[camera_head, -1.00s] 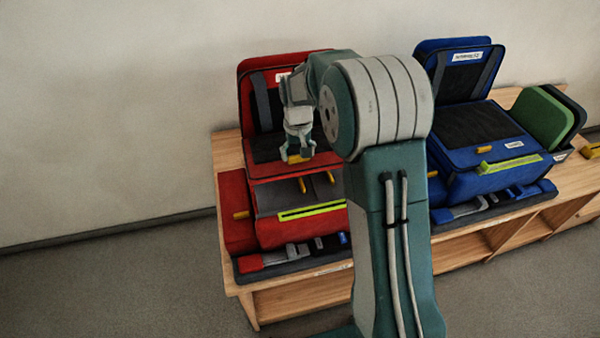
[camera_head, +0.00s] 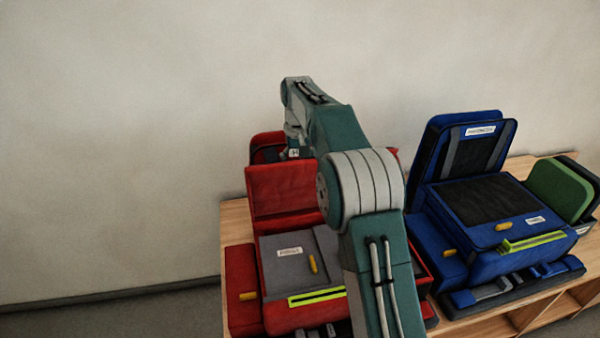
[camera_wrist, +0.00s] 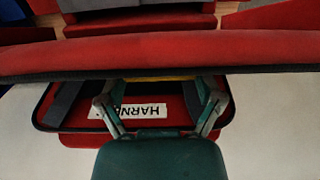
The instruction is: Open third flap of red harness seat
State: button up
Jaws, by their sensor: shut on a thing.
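The red harness seat (camera_head: 240,275) is on the wooden bench, partly hidden by my arm. A red flap (camera_head: 280,187) stands up across it, and it also spans the wrist view (camera_wrist: 160,52). The seat's back shows behind the flap, with a white HARN label (camera_wrist: 140,111). My gripper (camera_head: 293,142) is behind the flap's upper edge in the head view. In the wrist view my gripper (camera_wrist: 160,88) is shut on the flap's yellow tab (camera_wrist: 150,79). In front of the flap lies a grey panel (camera_head: 283,271) with a white label and a yellow tab (camera_head: 312,264).
A blue harness seat (camera_head: 480,210) stands to the right on the same bench (camera_head: 240,220), with its back raised. A green pad (camera_head: 558,189) is beside it. A pale wall is behind. The floor at the lower left is clear.

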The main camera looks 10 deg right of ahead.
jog(key=shift+w+r, duration=0.15)
jog(key=shift+w, duration=0.9)
jog(key=shift+w+r, duration=0.15)
jog(key=shift+w, duration=0.85)
jog(key=o, duration=1.1)
jog(key=shift+w+a, duration=0.1)
jog(key=shift+c, duration=0.2)
jog(key=shift+r, duration=0.1)
